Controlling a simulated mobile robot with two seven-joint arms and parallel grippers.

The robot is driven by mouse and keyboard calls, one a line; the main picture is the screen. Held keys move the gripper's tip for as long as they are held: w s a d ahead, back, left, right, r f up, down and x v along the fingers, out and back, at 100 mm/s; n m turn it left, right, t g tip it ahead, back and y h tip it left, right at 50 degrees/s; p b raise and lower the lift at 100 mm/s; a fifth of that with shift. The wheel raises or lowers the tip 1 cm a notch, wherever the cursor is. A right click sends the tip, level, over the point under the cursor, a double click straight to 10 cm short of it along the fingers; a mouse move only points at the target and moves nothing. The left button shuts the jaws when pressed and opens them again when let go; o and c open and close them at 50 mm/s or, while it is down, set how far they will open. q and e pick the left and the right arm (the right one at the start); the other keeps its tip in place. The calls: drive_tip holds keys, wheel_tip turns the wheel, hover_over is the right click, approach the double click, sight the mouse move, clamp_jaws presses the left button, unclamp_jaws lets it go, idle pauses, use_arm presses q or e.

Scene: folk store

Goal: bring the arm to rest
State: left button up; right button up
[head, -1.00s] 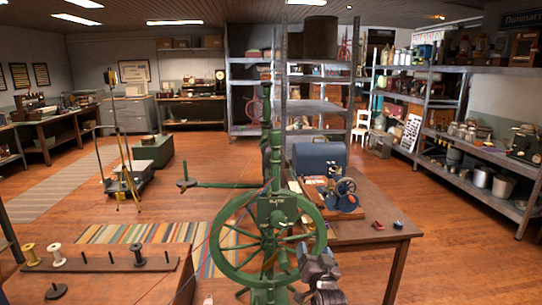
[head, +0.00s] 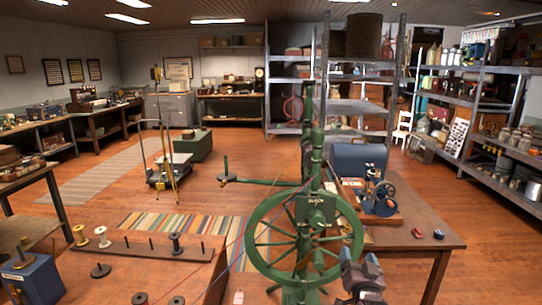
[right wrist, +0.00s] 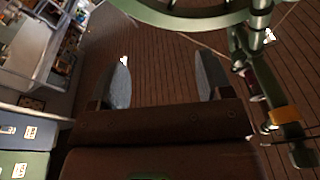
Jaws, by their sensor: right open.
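My right gripper (head: 361,272) shows at the bottom of the head view, just right of the green spinning wheel's lower rim. In the right wrist view its two grey fingers (right wrist: 163,82) stand wide apart with nothing between them, and bare floor lies beyond. The green spinning wheel (head: 260,253) stands in front of me; its rim and post also show at the top and right of the right wrist view (right wrist: 262,60). My left gripper is not in view.
A wooden table (head: 400,238) with a blue-wheeled machine (head: 380,200) stands to the right. A low bench (head: 140,249) with spools (head: 102,236) is at front left, beside a blue box (head: 35,277). Open floor lies behind, past a striped rug (head: 180,226).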

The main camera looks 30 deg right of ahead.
drive_tip(key=w+f+m, duration=0.1)
drive_tip(key=w+f, duration=0.2)
drive_tip(key=w, duration=0.1)
drive_tip(key=shift+w+a+f+g+y, duration=0.25)
drive_tip(key=shift+w+a+g+y, duration=0.05)
drive_tip(key=shift+w+a+g, duration=0.15)
